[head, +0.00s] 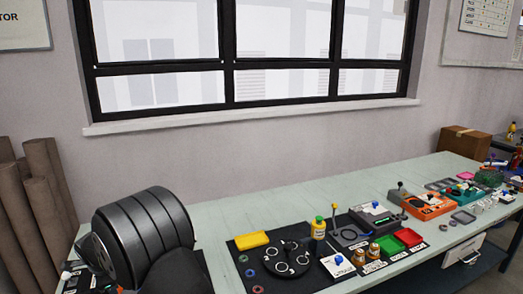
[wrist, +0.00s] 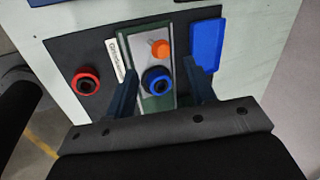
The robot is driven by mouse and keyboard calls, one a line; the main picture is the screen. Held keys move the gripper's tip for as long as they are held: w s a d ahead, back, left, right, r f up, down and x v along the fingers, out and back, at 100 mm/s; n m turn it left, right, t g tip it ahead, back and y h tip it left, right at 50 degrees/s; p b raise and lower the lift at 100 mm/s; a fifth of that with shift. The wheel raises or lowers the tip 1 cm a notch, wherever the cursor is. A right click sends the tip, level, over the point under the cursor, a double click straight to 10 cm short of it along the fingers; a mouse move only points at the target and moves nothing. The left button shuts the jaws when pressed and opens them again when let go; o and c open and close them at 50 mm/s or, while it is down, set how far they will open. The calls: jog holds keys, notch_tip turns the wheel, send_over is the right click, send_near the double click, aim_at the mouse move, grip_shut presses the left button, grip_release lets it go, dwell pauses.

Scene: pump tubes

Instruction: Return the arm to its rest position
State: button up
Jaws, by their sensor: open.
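My gripper (wrist: 160,69) shows in the wrist view with its two dark fingers apart and nothing held between them. Beyond and between the fingers is a narrow green and grey panel (wrist: 157,102) with an orange knob (wrist: 160,48) and a round blue knob (wrist: 157,80). I cannot tell how far the fingertips are above the panel. In the head view my dark arm fills the lower left and hides the table there. The gripper itself cannot be made out in that view.
In the wrist view a red ring-shaped part (wrist: 87,80) lies left of the panel and a blue tray (wrist: 206,45) lies right. In the head view the pale table (head: 300,205) holds a yellow block (head: 252,239), a black disc with rings (head: 287,258) and a bottle (head: 318,228). Its back strip is clear.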

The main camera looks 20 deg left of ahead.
jog(key=x, duration=0.9)
jog(key=shift+w+d, duration=0.1)
jog(key=shift+w+d+r, duration=0.15)
jog(key=shift+w+d, duration=0.85)
jog(key=shift+d, duration=0.05)
jog(key=shift+w+d, duration=0.3)
